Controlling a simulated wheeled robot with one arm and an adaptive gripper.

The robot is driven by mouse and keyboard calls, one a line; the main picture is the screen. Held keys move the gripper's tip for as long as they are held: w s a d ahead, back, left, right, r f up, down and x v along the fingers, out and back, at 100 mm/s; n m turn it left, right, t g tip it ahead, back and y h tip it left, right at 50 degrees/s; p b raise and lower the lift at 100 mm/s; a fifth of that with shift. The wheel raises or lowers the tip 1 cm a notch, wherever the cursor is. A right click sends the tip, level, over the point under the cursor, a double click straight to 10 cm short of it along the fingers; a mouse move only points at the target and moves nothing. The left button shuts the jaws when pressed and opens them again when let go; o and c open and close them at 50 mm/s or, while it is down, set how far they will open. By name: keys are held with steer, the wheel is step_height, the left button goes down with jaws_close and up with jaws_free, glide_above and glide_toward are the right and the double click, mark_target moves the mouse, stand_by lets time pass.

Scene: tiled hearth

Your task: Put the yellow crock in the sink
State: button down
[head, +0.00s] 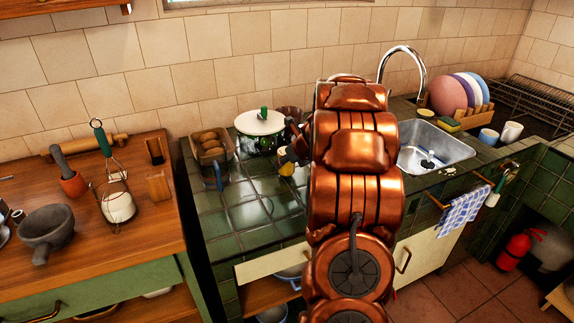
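A small yellow thing (287,169), likely the yellow crock, stands on the green tiled counter just left of my arm. Only part of it shows. My gripper (291,157) is at or just above it, mostly hidden behind my copper-coloured arm, so I cannot tell whether its fingers are open or shut, or whether they touch it. The steel sink (452,150) is set in the counter to the right of my arm, and its left part is hidden by the arm. A brush with blue on it (430,156) lies in the sink.
A chrome faucet (403,49) arches behind the sink. The front-left tiles are clear.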

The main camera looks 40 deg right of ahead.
steer(key=shift+f, duration=0.55)
steer(key=shift+f, duration=0.1)
steer(key=shift+c, duration=1.8)
jaws_free()
steer(key=shift+s+r, duration=0.15)
steer(key=shift+r, duration=0.2)
steer(key=v, duration=1.1)
steer(key=shift+s, duration=0.2)
